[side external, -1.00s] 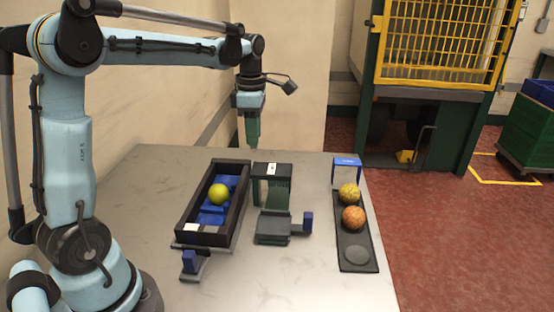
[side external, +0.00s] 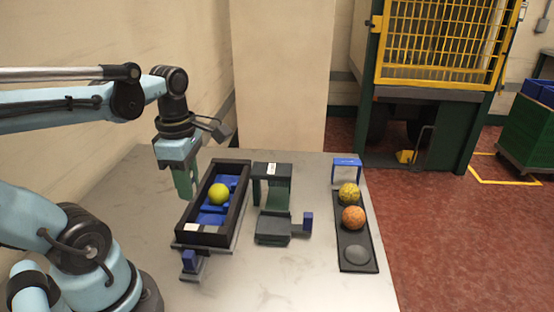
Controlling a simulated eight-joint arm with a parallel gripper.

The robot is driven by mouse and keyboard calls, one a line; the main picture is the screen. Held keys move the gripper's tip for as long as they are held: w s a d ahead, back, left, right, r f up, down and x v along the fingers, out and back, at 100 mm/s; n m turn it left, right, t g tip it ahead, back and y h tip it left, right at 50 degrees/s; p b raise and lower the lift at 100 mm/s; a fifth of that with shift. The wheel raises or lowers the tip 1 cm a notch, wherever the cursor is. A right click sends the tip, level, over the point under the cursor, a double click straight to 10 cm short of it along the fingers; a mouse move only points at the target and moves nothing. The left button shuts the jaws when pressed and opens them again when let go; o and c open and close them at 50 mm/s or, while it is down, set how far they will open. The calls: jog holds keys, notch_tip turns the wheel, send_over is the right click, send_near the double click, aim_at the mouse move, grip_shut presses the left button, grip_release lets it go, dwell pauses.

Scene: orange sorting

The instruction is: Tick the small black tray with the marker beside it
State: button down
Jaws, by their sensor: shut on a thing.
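My gripper (side external: 186,192) hangs at the left of the table, tilted, just left of the long black-walled tray. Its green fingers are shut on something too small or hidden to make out. The long black-walled tray (side external: 184,215) has a blue inside and holds a yellow-green ball (side external: 219,194). A narrow, flat black tray (side external: 345,235) lies at the right, with a yellow speckled ball (side external: 349,193) and an orange ball (side external: 353,217) on it. Its near round spot is empty. I cannot make out a marker lying on the table.
A dark gate-like stand (side external: 272,170) and a low grey block (side external: 271,229) with a blue end stand mid-table. A small blue stand (side external: 347,162) is behind the right tray. A blue knob (side external: 190,260) sits at the near left. The front of the table is clear.

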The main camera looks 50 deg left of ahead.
jog(key=shift+s+d+f, duration=0.1)
jog(key=shift+s+f, duration=0.2)
jog(key=shift+f, duration=2.9)
jog(key=shift+f, duration=0.6)
jog(key=shift+s+a, duration=0.55)
jog(key=shift+s, duration=0.05)
dwell(0.3)
jog(key=shift+w+d, duration=0.45)
jog(key=shift+w, duration=0.05)
dwell(0.8)
jog(key=shift+r, duration=3.5)
